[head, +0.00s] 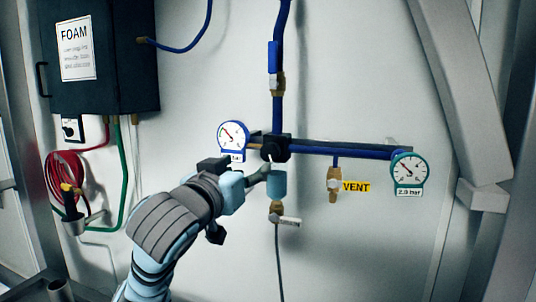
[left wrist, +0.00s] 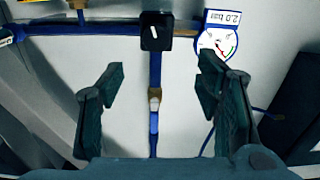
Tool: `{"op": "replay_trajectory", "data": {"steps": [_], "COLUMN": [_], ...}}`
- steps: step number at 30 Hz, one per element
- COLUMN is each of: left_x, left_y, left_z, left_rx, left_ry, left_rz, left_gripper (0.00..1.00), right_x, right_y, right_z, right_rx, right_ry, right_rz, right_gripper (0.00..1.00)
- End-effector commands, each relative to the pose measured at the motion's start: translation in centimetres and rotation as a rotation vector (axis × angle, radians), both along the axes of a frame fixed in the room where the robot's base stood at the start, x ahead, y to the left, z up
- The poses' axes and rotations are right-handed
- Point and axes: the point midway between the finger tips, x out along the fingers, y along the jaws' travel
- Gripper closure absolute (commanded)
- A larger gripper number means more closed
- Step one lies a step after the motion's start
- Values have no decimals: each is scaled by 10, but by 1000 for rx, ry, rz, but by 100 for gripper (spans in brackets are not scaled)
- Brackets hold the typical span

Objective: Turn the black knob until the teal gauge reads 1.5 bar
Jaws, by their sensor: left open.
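The black knob (head: 276,148) sits on the blue pipe in the middle of the wall panel. In the left wrist view the black knob (left wrist: 156,31) shows a white mark and lies beyond my fingertips, above the gap between them. My left gripper (head: 258,176) is just below and left of the knob in the head view. In the left wrist view my left gripper (left wrist: 162,72) is open and empty, apart from the knob. My right gripper is out of view.
A blue-rimmed gauge (head: 233,137) stands left of the knob, close to my gripper; its label in the wrist view appears to read 2.0 bar. A teal cylinder (head: 276,184) hangs under the knob. A brass vent valve (head: 334,183) is to the right. A dark FOAM box (head: 125,60) is at upper left.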

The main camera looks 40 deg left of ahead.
Motion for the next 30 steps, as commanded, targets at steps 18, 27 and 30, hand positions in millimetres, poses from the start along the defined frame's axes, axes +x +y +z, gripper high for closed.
{"op": "replay_trajectory", "data": {"steps": [18, 27, 30], "left_x": [118, 128, 127], "left_y": [39, 42, 42], "left_z": [4, 2, 2], "left_rx": [5, 9, 9], "left_ry": [6, 5, 5], "left_rz": [-13, -14, -14], "left_gripper": [41, 41, 46], "right_x": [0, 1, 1], "right_y": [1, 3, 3], "right_z": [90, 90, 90], "right_rx": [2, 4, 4], "right_ry": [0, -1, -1], "right_rz": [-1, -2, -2], "right_gripper": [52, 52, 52]}}
